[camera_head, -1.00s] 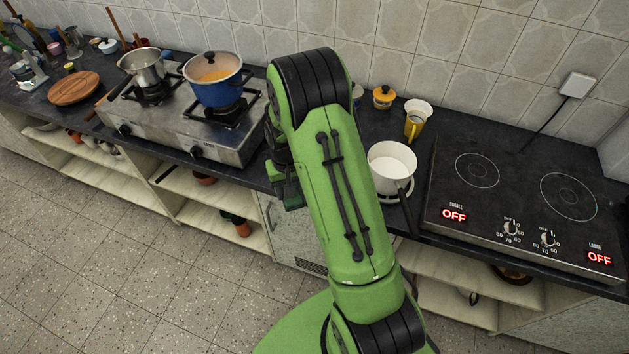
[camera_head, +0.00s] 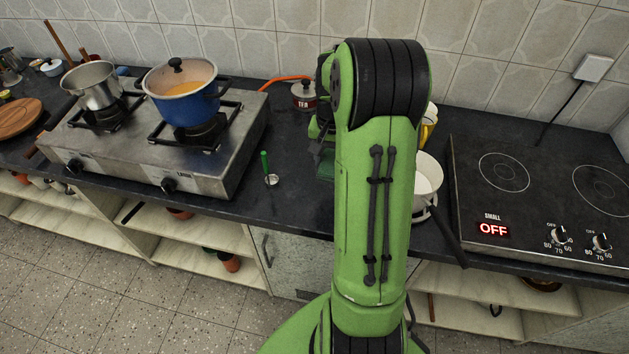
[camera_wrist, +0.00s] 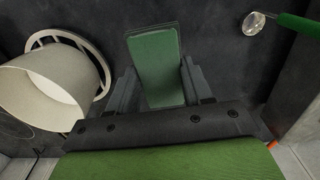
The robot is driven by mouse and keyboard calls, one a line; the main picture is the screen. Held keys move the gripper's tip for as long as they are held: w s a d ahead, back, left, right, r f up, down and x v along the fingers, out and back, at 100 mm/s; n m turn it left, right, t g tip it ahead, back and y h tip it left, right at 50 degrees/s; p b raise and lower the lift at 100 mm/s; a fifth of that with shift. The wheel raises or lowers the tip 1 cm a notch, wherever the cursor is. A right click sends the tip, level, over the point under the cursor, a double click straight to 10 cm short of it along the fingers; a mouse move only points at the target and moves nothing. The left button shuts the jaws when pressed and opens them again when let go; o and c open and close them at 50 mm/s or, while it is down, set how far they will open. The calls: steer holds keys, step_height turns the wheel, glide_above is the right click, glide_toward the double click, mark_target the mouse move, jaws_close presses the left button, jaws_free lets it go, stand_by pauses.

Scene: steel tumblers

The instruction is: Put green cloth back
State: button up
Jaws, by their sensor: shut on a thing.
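The green cloth (camera_wrist: 156,62) is a folded dark green rectangle between the two dark fingers of my gripper (camera_wrist: 158,82) in the wrist view. My gripper is shut on it, over the dark counter (camera_wrist: 215,45). In the head view, my arm hides most of the gripper. A dark green bit of the cloth (camera_head: 325,164) shows at the arm's left edge, over the counter between the gas stove and the white pot. I cannot tell if the cloth touches the counter.
The white pot (camera_head: 427,176) stands right of my arm, its handle toward the front; it also shows in the wrist view (camera_wrist: 42,82). A green-handled ladle (camera_head: 270,179) lies left. The gas stove (camera_head: 165,148), blue pot (camera_head: 184,103), tea pot (camera_head: 303,96) and hotplate (camera_head: 540,205) stand around.

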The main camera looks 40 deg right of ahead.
mark_target(330, 193)
step_height(330, 193, down, 10)
steer(key=b, duration=0.3)
steer(key=shift+s, duration=0.15)
steer(key=o, duration=1)
step_height(330, 193, up, 12)
steer(key=p, duration=0.3)
steer(key=shift+p, duration=0.3)
steer(key=s+a+r+n+t+h, duration=0.1)
steer(key=s+a+r+n+t, duration=0.2)
steer(key=a+r, duration=0.45)
steer(key=s+a+r+n, duration=0.3)
steer(key=s+a+r, duration=0.15)
steer(key=a, duration=0.55)
steer(key=s+a+n+t+y, duration=0.1)
steer(key=s+a+n, duration=0.3)
steer(key=s, duration=0.4)
steer(key=shift+a+r+t, duration=0.15)
steer(key=shift+a+t, duration=0.6)
steer(key=shift+t, duration=0.05)
